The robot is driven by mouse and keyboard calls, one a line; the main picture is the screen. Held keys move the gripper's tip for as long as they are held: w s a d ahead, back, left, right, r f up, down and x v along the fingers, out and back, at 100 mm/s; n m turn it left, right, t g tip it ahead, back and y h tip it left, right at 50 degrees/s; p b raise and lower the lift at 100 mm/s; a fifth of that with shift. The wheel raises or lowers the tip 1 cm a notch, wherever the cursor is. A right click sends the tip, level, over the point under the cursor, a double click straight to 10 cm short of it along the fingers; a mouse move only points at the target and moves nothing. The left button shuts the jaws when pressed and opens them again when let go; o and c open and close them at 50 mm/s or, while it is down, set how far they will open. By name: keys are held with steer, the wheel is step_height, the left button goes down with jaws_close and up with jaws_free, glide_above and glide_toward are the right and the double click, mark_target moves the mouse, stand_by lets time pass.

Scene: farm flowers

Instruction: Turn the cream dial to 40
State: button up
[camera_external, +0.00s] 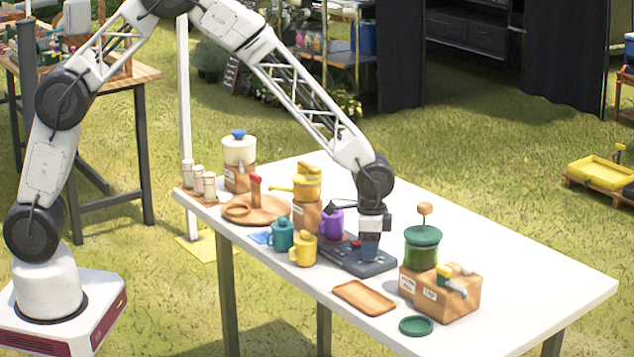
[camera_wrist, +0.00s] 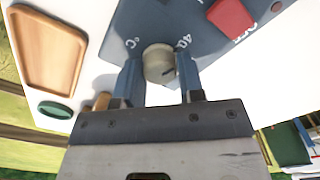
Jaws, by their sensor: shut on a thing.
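The cream dial (camera_wrist: 158,64) sits on the dark blue-grey panel, which shows in the wrist view (camera_wrist: 205,35) and in the external view (camera_external: 342,262). A dark pointer mark on the dial aims to the right and slightly up in the wrist view. The printed "40" lies just right of the dial's upper side, and a "°C" marking lies to its left. My gripper (camera_wrist: 160,82) is shut on the dial, with one blue finger on each side. In the external view my gripper (camera_external: 370,258) points down over the panel and hides the dial.
A red block-shaped control (camera_wrist: 231,17) stands on the panel near the dial. A wooden tray (camera_external: 364,297) and a green lid (camera_external: 416,326) lie in front. Purple (camera_external: 331,222), teal (camera_external: 281,235) and yellow (camera_external: 303,249) mugs stand left. A wooden box (camera_external: 455,298) with a green jar stands right.

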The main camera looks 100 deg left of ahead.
steer(key=o, duration=0.9)
step_height(320, 180, up, 7)
steer(key=shift+r, duration=0.4)
